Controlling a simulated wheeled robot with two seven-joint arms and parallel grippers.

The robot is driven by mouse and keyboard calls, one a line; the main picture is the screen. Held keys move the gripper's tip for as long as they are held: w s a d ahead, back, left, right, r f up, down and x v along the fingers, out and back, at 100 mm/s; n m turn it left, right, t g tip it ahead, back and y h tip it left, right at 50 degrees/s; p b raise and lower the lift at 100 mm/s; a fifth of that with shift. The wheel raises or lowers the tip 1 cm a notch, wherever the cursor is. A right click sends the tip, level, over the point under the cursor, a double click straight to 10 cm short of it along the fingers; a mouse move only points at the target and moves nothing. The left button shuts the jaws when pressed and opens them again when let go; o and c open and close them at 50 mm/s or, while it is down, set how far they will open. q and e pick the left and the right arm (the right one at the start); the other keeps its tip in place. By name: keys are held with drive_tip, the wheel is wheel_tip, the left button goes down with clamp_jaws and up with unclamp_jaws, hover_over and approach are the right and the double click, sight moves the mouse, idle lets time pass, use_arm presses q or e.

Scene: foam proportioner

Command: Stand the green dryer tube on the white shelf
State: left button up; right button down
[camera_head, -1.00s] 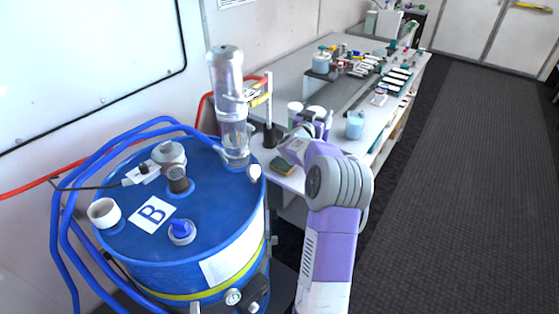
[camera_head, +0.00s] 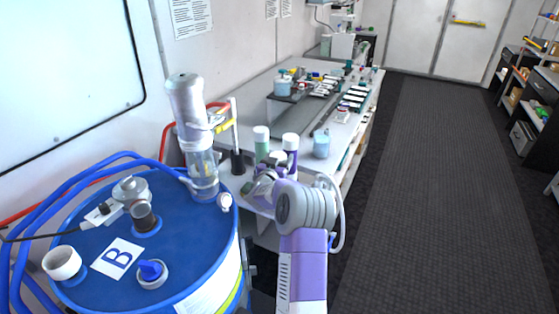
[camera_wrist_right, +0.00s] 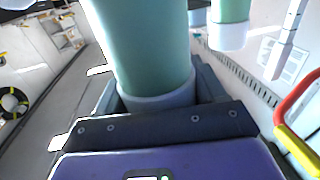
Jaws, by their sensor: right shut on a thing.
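In the right wrist view, a green tube with a white end (camera_wrist_right: 145,50) fills the upper middle, between the fingers of my right gripper (camera_wrist_right: 160,100), which is shut on it. A second green tube with a white end (camera_wrist_right: 230,22) shows apart from it, at the upper right. In the head view my right gripper (camera_head: 268,178) is over the near end of the white bench (camera_head: 340,137). Two white caps show there; a green body is visible under the left one (camera_head: 262,147). My wrist partly hides the held tube and its lower end. My left gripper is not in view.
A blue drum (camera_head: 190,240) with hoses and a clear cylinder (camera_head: 203,170) stands at the left. A stand (camera_head: 237,150) and a light-blue jar (camera_head: 321,145) are near the gripper. Racks (camera_head: 545,95) stand at the far right. The dark floor (camera_head: 425,190) is clear.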

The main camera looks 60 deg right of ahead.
drive_tip(key=shift+r, duration=0.2)
drive_tip(key=shift+f, duration=0.1)
drive_tip(key=c, duration=0.5)
unclamp_jaws()
drive_tip(key=shift+f, duration=0.2)
drive_tip(key=shift+c, duration=0.2)
drive_tip(key=o, duration=0.4)
drive_tip(key=shift+o, duration=0.2)
drive_tip(key=shift+r, duration=0.2)
drive_tip(key=shift+a, duration=0.25)
drive_tip(key=s+a, duration=0.2)
drive_tip(key=a, duration=0.9)
drive_tip(key=shift+a, duration=0.25)
